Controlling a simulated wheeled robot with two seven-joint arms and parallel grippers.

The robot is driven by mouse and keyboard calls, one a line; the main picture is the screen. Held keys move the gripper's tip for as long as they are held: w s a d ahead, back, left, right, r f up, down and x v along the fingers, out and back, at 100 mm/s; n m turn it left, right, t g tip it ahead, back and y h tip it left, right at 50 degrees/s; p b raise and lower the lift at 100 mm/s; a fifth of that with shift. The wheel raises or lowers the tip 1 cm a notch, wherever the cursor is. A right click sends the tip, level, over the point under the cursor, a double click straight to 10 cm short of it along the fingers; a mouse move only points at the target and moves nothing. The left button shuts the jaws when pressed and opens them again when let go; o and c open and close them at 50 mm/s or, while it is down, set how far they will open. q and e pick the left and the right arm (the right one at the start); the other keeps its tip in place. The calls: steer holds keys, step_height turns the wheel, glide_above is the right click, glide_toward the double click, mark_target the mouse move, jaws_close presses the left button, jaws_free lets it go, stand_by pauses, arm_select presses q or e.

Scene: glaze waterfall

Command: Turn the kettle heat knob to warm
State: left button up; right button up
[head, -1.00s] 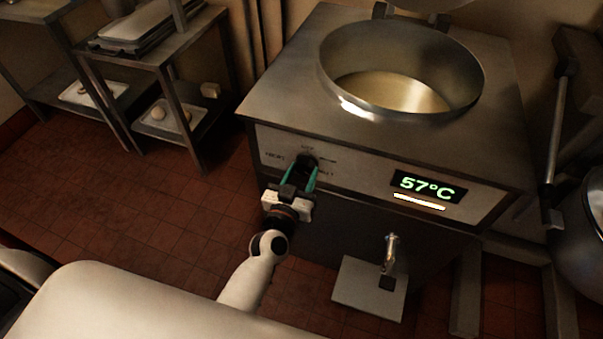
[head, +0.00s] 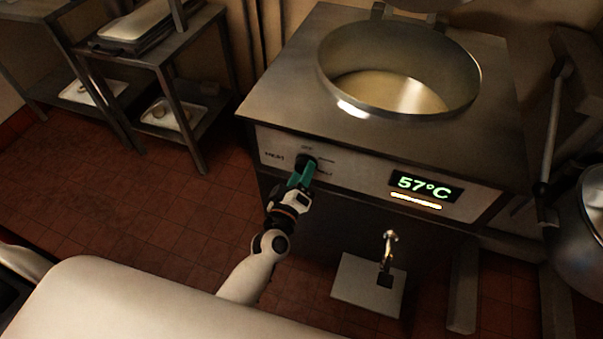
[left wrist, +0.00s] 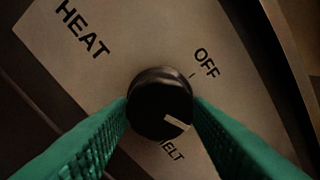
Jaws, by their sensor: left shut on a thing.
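The black round heat knob (head: 305,161) is on the kettle's (head: 283,92) front panel; it also shows in the left wrist view (left wrist: 158,98). Its white pointer mark faces lower right there, close to the partly covered word MELT (left wrist: 172,149). OFF (left wrist: 206,62) is at upper right and HEAT (left wrist: 82,30) at upper left. No WARM label is readable in the wrist view; the right finger covers part of the panel. My left gripper (head: 301,175) has its green fingers on either side of the knob, shut on it. My right gripper is not in view.
A lit display (head: 426,187) reads 57°C, right of the knob. A tap (head: 389,250) sticks out below the panel, above a pale plate (head: 350,283). A metal shelf rack (head: 178,110) stands at the left, with open tiled floor before it.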

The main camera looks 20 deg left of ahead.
arm_select(q)
steer(key=shift+n, duration=0.6)
steer(key=o, duration=1)
steer(key=s+b, duration=0.1)
steer(key=s, duration=1.1)
steer(key=shift+a, duration=0.25)
